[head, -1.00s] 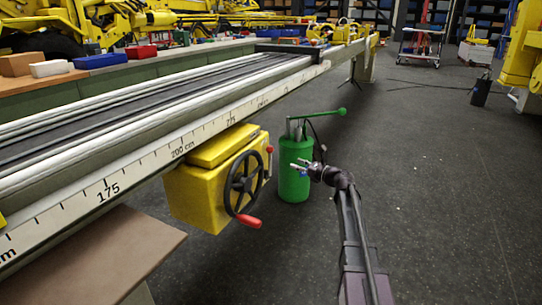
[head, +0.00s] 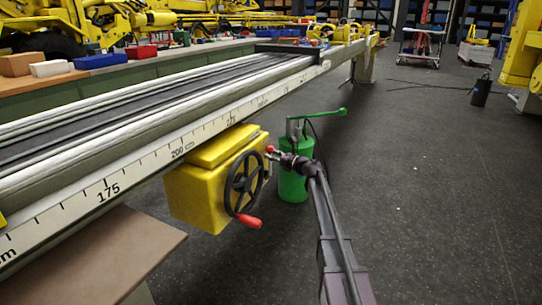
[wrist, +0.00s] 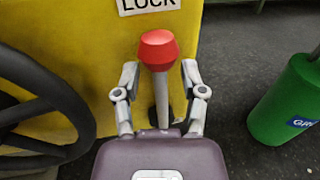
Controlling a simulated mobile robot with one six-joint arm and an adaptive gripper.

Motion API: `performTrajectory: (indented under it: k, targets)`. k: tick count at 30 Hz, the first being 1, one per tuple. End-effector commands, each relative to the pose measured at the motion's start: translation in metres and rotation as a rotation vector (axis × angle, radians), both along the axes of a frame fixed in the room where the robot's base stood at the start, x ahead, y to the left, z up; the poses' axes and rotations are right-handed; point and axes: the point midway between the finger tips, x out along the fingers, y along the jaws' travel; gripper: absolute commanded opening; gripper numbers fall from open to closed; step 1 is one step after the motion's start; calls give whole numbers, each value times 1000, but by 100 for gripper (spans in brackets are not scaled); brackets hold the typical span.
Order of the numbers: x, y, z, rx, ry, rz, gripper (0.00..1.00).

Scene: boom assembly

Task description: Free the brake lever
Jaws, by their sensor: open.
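The brake lever (wrist: 157,52) is a grey rod with a red knob, below a "LOCK" label (wrist: 150,4) on the yellow box (head: 200,195). In the wrist view it stands nearly upright between the two fingers of my gripper (wrist: 160,92). The fingers are open, one on each side of the rod, with gaps visible. In the head view my gripper (head: 277,156) is at the box's right side, at the lever's red knob (head: 270,149). My gripper hides most of the lever there.
A black handwheel (head: 243,182) with a red handle (head: 249,221) is on the box's front, left of my gripper. A green canister (head: 293,186) with a green pump handle stands close behind my gripper. The long measuring rail (head: 140,165) runs above.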

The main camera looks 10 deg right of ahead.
Motion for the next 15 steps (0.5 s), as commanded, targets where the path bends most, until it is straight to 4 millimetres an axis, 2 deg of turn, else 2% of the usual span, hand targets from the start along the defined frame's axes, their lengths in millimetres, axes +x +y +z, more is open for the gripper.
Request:
performTrajectory:
  k: [12, 13, 15]
  targets:
    - [4, 4, 0, 0, 0, 0, 54]
    - [4, 4, 0, 0, 0, 0, 51]
    - [4, 4, 0, 0, 0, 0, 30]
